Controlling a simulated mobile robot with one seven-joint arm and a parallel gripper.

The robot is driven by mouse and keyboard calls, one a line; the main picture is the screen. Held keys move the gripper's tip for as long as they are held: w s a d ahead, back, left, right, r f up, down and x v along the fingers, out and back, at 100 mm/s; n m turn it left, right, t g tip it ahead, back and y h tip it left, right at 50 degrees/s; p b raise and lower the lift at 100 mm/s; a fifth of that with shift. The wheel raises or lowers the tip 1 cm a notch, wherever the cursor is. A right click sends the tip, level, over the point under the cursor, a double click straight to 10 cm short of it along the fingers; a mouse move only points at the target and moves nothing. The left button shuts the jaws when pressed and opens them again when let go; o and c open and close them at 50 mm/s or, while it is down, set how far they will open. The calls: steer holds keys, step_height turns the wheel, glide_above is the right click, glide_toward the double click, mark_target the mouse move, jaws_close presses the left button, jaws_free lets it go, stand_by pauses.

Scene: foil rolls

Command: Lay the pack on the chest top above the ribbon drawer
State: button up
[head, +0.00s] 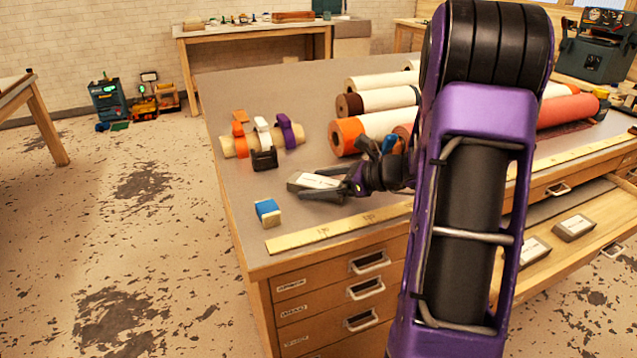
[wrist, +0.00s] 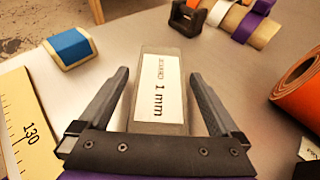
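A grey pack with a white label (head: 315,181) appears to lie flat on the chest top (head: 225,120), near its left end and behind the yellow ruler. In the wrist view the pack (wrist: 160,92) reads "1 mm". My gripper (head: 335,187) is low over the top at the pack's right end. In the wrist view my gripper (wrist: 160,75) is open, one finger along each side of the pack with a narrow gap. Labelled shut drawers (head: 310,300) are below the left part of the top. Their labels are too small to read.
A blue and cream block (head: 267,212) sits left of the pack, and the yellow ruler (head: 335,228) runs along the front edge. Banded rolls (head: 265,140) and foil rolls (head: 365,130) lie behind. An open drawer (head: 590,235) at right holds more packs (head: 574,227).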

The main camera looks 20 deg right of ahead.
steer(key=shift+r, duration=0.3)
steer(key=p+v, duration=0.1)
steer(key=v, duration=1.1)
steer(key=shift+f+p, duration=0.1)
steer(key=shift+p, duration=0.25)
